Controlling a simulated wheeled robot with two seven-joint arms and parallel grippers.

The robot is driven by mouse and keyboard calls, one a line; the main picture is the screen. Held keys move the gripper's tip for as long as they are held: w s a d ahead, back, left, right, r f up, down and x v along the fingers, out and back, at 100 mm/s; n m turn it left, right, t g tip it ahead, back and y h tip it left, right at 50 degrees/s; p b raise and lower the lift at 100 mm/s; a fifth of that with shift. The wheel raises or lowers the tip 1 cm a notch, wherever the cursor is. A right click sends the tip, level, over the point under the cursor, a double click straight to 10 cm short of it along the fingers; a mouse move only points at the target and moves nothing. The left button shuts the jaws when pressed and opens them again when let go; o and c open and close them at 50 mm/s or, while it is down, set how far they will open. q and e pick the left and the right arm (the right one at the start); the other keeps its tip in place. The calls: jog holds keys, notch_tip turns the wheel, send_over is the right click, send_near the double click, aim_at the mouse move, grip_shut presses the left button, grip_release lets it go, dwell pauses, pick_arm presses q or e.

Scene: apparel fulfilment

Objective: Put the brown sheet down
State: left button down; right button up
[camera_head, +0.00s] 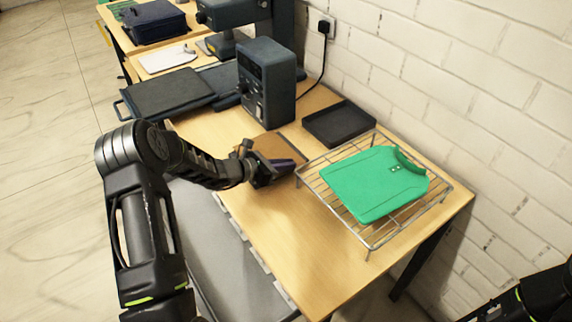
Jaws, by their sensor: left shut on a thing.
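The brown sheet (275,145) is a flat brown piece at the middle of the wooden table, just in front of the dark box-shaped machine. My left gripper (277,170) is at its near edge and shut on it. The gripper hides the near part of the sheet. I cannot tell whether the sheet touches the table or is slightly above it. Only a dark part of my right arm shows at the lower right corner; its gripper is out of view.
A wire rack (368,240) holding a green shirt-shaped piece (372,185) stands at right. A black tray (338,123) lies behind it. The dark machine (266,82) and a press with a flat dark plate (168,93) stand at the back. The table's front (290,240) is clear.

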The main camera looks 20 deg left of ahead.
pick_arm(q)
jog(key=shift+f, duration=0.25)
jog(key=c, duration=1.6)
grip_release()
jog(key=shift+s+a, duration=0.1)
jog(key=b+v, duration=0.2)
jog(key=v, duration=1)
